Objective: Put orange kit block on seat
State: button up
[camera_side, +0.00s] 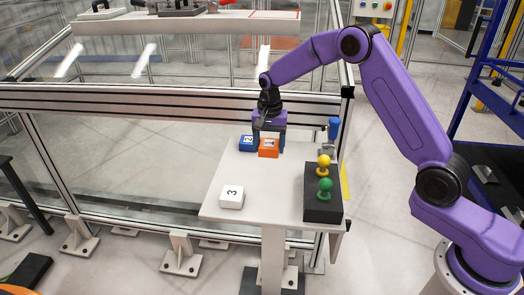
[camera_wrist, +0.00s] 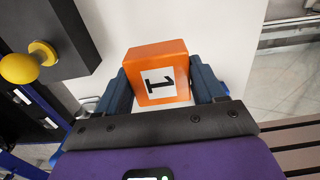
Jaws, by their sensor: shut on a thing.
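The orange kit block (camera_side: 268,148) is at the far part of the white table, with a white label on it. In the wrist view the orange block (camera_wrist: 158,62) shows a black "1" and sits between the two blue fingers. My gripper (camera_side: 269,142) points down and is shut on the orange block, one finger on each side. I cannot tell whether the block touches the table or is slightly above it. I cannot make out which surface is the seat.
A blue block (camera_side: 247,143) marked "2" is close to the orange block's left. A white block (camera_side: 231,197) marked "3" lies nearer the front of the table (camera_side: 275,215). A black box (camera_side: 323,205) with yellow and green knobs stands at right. Metal fence rails run behind.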

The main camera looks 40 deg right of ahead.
jog(key=s+r, duration=0.5)
jog(key=s, duration=0.4)
send_near(300, 153)
notch_tip(300, 153, down, 6)
jog(key=shift+w+d+f, duration=0.1)
jog(key=shift+f, duration=0.05)
dwell(0.4)
jog(key=shift+f, duration=0.1)
jog(key=o, duration=1.4)
jog(key=shift+f, duration=0.1)
jog(key=shift+o, duration=0.2)
